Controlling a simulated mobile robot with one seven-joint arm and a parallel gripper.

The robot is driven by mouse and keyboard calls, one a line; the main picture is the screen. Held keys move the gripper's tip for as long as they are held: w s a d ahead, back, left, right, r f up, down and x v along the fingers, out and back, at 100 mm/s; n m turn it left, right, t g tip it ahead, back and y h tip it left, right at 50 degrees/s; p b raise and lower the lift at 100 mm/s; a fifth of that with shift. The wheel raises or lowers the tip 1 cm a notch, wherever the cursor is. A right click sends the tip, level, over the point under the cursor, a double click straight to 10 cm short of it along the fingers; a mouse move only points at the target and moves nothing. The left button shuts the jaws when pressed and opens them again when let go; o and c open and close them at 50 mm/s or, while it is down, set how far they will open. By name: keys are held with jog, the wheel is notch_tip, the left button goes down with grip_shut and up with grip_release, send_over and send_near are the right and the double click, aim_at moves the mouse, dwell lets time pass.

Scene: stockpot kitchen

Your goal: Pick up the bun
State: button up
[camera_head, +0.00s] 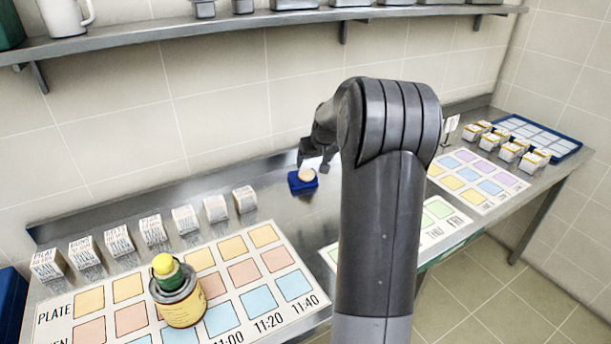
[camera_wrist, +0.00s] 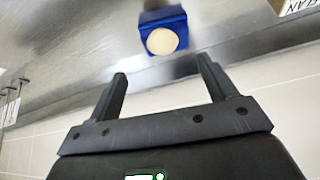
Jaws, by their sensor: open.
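The bun (camera_head: 306,174) is a small round beige thing on a blue block (camera_head: 302,187), on the metal counter near the wall. In the wrist view the bun (camera_wrist: 162,41) shows as a pale disc on the face of the blue block (camera_wrist: 150,18). My gripper (camera_head: 313,163) is close to the bun in the head view, partly hidden by my arm. In the wrist view my gripper (camera_wrist: 163,70) is open and empty. The bun lies beyond the fingertips, roughly in line with the gap between them. No contact shows.
A row of labelled cubes (camera_head: 152,231) stands left on the metal counter (camera_head: 275,215). A yellow tin with a green and yellow top (camera_head: 180,295) stands on a chart (camera_head: 262,302). More boxes (camera_head: 508,150) and a blue tray (camera_head: 560,147) are at right. A shelf (camera_head: 280,20) runs above.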

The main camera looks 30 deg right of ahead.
aim_at(308, 173)
jog(key=x, duration=0.6)
jog(key=shift+d, duration=0.15)
jog(key=shift+w+a+x, duration=0.15)
jog(key=shift+w+x, duration=0.05)
jog(key=shift+x, duration=1.05)
jog(key=shift+w+a+x, duration=0.1)
jog(key=shift+w+x, duration=0.05)
jog(key=shift+x, duration=1.15)
jog(key=shift+r, duration=0.2)
jog(key=c, duration=1.1)
